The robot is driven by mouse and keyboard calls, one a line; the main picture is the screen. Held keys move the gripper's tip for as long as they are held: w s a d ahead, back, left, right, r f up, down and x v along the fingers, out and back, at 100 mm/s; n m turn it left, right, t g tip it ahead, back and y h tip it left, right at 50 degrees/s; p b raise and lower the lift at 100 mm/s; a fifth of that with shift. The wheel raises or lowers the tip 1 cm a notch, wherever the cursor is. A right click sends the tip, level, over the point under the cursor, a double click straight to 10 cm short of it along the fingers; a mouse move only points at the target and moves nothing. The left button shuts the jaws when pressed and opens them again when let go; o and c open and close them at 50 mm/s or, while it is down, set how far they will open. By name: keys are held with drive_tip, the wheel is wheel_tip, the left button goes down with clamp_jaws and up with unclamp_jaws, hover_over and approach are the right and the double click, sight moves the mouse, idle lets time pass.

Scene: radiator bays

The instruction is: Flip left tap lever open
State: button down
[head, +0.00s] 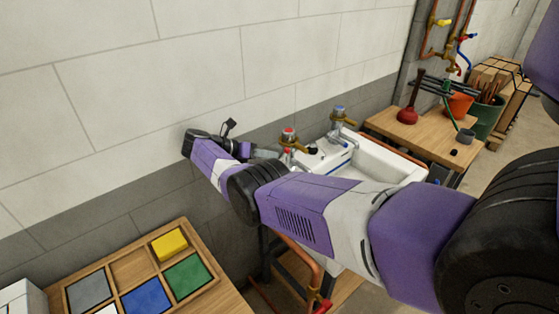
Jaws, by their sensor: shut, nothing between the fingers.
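My gripper (272,154) is shut and empty, just left of the left tap. I cannot tell whether its tips touch the tap. My arm hides the front of the sink and part of the tap's base.
A wooden tray with a yellow block (169,244), a green block (188,276) and a blue block (147,297) lies at lower left. A wooden table (395,125) with a red plunger (408,113) stands beyond the sink. The wall (180,80) runs close behind my gripper.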

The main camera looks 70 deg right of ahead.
drive_tip(key=shift+w+a+r, duration=0.2)
drive_tip(key=shift+w+a, duration=0.3)
drive_tip(key=shift+a, duration=0.1)
drive_tip(key=shift+w+a+r, duration=0.2)
drive_tip(key=shift+w+a, duration=0.25)
drive_tip(key=shift+a, duration=0.15)
